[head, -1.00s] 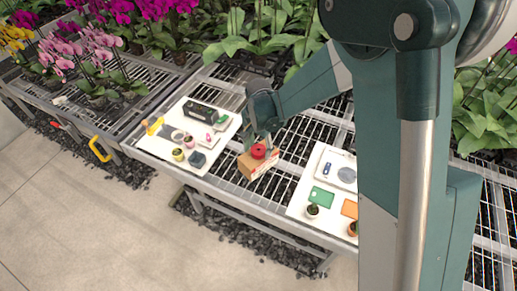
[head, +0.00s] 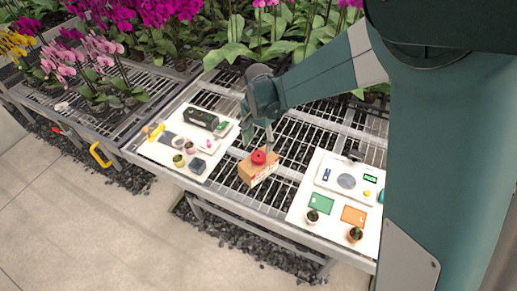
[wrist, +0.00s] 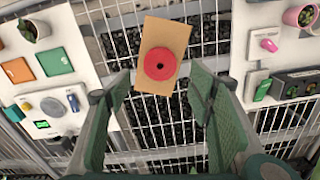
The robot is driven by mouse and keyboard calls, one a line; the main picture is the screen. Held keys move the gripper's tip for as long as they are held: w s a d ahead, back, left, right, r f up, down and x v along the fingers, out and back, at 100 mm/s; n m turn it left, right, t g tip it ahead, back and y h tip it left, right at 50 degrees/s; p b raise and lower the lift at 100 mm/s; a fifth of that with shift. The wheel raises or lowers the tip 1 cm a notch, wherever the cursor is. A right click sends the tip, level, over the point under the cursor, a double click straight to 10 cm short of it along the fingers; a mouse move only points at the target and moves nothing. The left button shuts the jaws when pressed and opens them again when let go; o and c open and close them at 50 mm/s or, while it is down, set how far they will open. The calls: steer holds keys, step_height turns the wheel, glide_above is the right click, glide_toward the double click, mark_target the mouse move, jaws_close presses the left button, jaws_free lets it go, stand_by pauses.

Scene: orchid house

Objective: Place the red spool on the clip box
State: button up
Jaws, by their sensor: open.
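The red spool (head: 258,157) sits on top of the cardboard clip box (head: 259,173), which stands on the wire bench between two white boards. In the wrist view the spool (wrist: 160,64) lies flat with its dark centre hole showing, within the outline of the box top (wrist: 164,30), towards one end. My gripper (head: 257,132) is open and empty, above and behind the box in the head view. In the wrist view its two green fingers (wrist: 158,85) are spread wide, apart from the spool and the box.
The left white board (head: 143,149) holds small pots, a black device and a yellow item. Orchids stand behind.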

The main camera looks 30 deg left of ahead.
steer(key=shift+r, duration=2.1)
steer(key=d+r+t, duration=0.1)
steer(key=d+r, duration=0.4)
steer(key=d, duration=0.4)
steer(key=d+r+t+y, duration=0.1)
steer(key=d+r, duration=0.5)
steer(key=d, duration=0.3)
steer(key=d+r+t, duration=0.1)
steer(key=d+r, duration=0.4)
steer(key=d, duration=0.4)
steer(key=s+d+t, duration=0.1)
steer(key=s+d, duration=0.4)
steer(key=d, duration=0.3)
steer(key=s+d+r+n+t, duration=0.1)
steer(key=s+d, duration=0.4)
steer(key=d, duration=0.4)
steer(key=s+d+r+n+t+h, duration=0.1)
steer(key=s+d+t, duration=0.1)
steer(key=s+d, duration=0.3)
steer(key=d, duration=0.3)
steer(key=shift+s+d+r, duration=0.2)
steer(key=shift+s+d, duration=0.05)
steer(key=shift+s, duration=0.1)
